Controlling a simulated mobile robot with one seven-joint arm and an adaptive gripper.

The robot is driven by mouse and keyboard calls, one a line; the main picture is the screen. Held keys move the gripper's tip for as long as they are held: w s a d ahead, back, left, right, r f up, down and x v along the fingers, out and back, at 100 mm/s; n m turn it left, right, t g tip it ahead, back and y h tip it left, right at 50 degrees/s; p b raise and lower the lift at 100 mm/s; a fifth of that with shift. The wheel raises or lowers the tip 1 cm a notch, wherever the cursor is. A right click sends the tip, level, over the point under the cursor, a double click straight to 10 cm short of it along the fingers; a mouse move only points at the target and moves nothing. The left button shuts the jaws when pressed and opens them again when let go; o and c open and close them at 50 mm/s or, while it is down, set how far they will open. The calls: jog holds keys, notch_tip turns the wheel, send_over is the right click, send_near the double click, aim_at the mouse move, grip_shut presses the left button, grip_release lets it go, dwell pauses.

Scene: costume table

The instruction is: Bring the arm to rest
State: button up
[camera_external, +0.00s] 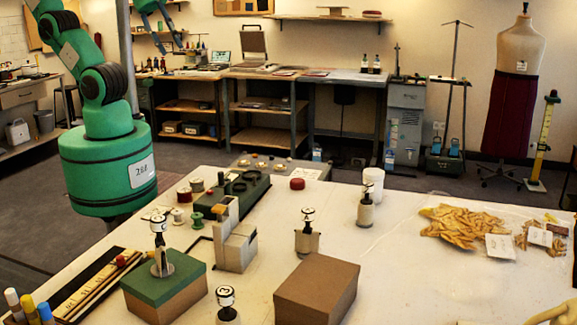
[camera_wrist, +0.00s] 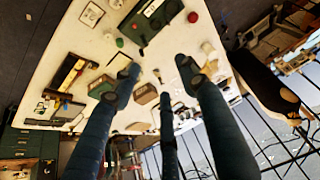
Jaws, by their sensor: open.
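My gripper (camera_wrist: 160,80) shows in the wrist view with its dark blue fingers spread apart, open and with nothing between them. Behind the fingertips lies the white table, seen from above at a tilt. In the external view my green arm stands at the left of the table. Teal parts at the top edge there look like the end of my arm, high above the table and cut off by the frame. I see no contact with anything on the table.
The white table (camera_external: 430,265) carries a green-lidded box (camera_external: 185,280), a brown box (camera_external: 316,288), grey blocks (camera_external: 237,240), a dark green case (camera_external: 240,188), a red round thing (camera_external: 297,183) and a white cup (camera_external: 373,182). A dress form (camera_external: 521,55) stands at the back right.

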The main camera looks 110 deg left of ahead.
notch_tip(320, 180, down, 12)
jog(key=b, duration=1.1)
